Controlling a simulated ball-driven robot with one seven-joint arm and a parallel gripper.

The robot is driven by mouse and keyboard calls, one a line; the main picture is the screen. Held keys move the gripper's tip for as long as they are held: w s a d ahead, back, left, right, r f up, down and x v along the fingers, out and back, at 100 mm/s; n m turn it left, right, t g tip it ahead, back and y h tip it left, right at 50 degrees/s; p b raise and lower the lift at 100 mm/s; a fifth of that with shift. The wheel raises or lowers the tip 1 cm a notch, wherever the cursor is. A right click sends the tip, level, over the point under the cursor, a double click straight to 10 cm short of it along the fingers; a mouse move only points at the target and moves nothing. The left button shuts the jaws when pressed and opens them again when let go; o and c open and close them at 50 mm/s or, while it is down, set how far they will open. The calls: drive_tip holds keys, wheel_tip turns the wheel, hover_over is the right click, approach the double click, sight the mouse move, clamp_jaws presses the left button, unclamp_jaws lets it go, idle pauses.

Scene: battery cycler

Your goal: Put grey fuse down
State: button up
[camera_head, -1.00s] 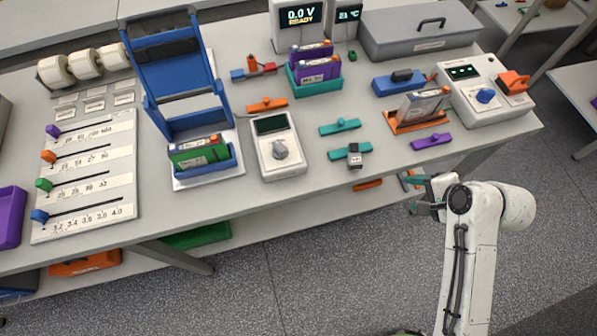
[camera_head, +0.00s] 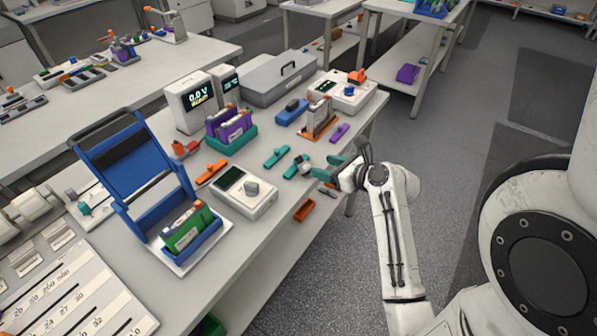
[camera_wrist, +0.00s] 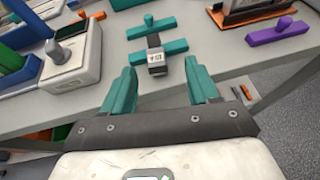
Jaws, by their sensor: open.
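The grey fuse, a small dark-grey block with a pale label (camera_wrist: 156,62), stands on a teal clip-like base (camera_wrist: 160,47) near the table's front edge. In the head view the fuse (camera_head: 304,163) is small, at the front edge. My gripper (camera_wrist: 161,74) is open and empty, its two teal fingers pointing toward the table. In the wrist view the fuse appears between the fingertips, a little beyond them, with no finger seen touching it. In the head view my gripper (camera_head: 330,168) is just right of the fuse, at the table edge.
A second teal piece with a knob (camera_wrist: 150,26) lies behind the fuse. A white meter with a knob (camera_head: 245,193) stands to the left. A purple piece (camera_head: 340,132) and an orange stand (camera_head: 318,128) are at the back right. A lower shelf holds an orange bin (camera_head: 304,209).

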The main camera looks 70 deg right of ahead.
sight(304, 163)
drive_tip(key=x, duration=0.5)
drive_tip(key=p+x, duration=0.1)
drive_tip(key=x, duration=0.2)
drive_tip(key=shift+w+a+f, duration=0.2)
drive_tip(key=shift+w+a, duration=0.05)
drive_tip(key=shift+a, duration=0.05)
clamp_jaws()
drive_tip(key=shift+r, duration=0.1)
